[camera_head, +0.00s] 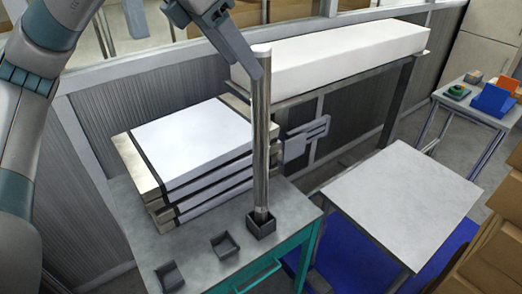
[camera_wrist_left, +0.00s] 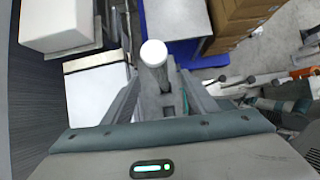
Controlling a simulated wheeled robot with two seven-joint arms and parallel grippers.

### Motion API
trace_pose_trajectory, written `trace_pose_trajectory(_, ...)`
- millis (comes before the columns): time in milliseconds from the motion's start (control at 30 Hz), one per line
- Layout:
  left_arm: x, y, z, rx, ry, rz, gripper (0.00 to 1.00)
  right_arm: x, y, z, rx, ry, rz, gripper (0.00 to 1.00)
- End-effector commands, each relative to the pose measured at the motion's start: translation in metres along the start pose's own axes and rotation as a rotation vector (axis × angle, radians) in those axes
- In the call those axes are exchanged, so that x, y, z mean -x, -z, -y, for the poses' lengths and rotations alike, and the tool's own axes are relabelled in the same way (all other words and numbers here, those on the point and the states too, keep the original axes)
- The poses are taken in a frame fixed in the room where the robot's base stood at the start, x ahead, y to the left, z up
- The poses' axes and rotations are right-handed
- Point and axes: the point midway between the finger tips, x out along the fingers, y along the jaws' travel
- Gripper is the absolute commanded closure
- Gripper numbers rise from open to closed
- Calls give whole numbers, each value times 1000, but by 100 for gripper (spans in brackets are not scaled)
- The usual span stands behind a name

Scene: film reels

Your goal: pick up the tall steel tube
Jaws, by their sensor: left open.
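The tall steel tube (camera_head: 261,140) stands upright with its foot in a small dark square socket (camera_head: 262,228) on the teal-framed bench. My left gripper (camera_head: 254,66) is open at the tube's upper end, coming down from the upper left. One finger slants down close beside the tube's top; the other finger is not clear in the head view. In the left wrist view the tube's pale round top (camera_wrist_left: 153,53) shows between the open fingers (camera_wrist_left: 158,88). Whether a finger touches the tube cannot be told. My right gripper is not clearly in view.
Flat white boxes (camera_head: 190,145) are stacked beside the tube on the bench (camera_head: 205,270). Two empty sockets (camera_head: 225,245) (camera_head: 169,276) sit in front. A long white box (camera_head: 330,55) lies on a rack behind. A bare grey table (camera_head: 400,200) stands at right.

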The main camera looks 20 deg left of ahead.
Motion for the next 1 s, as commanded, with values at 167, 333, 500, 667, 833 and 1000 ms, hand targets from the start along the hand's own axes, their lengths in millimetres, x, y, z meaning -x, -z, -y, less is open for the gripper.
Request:
trace_pose_trajectory(167, -19, -1, 0, 1, 0, -2, 48, 10, 0, 0, 0, 0, 1, 100)
trace_pose_trajectory(333, -24, 0, 0, 1, -1, 0, 48, 10, 1, 0, 0, 0, 0, 100)
trace_pose_trajectory(500, -24, 0, 0, 1, -1, 0, 48, 10, 3, -1, 0, -1, -2, 100)
trace_pose_trajectory(667, -25, -1, 0, 1, 0, -1, 48, 13, 2, -1, 0, -1, -1, 100)
trace_pose_trajectory(833, -34, -4, 3, 1, 0, -3, 48, 25, 2, 0, 0, 0, 0, 100)
trace_pose_trajectory(1000, -49, -7, 7, 1, 1, -3, 48, 40, 5, -1, 0, -1, -1, 100)
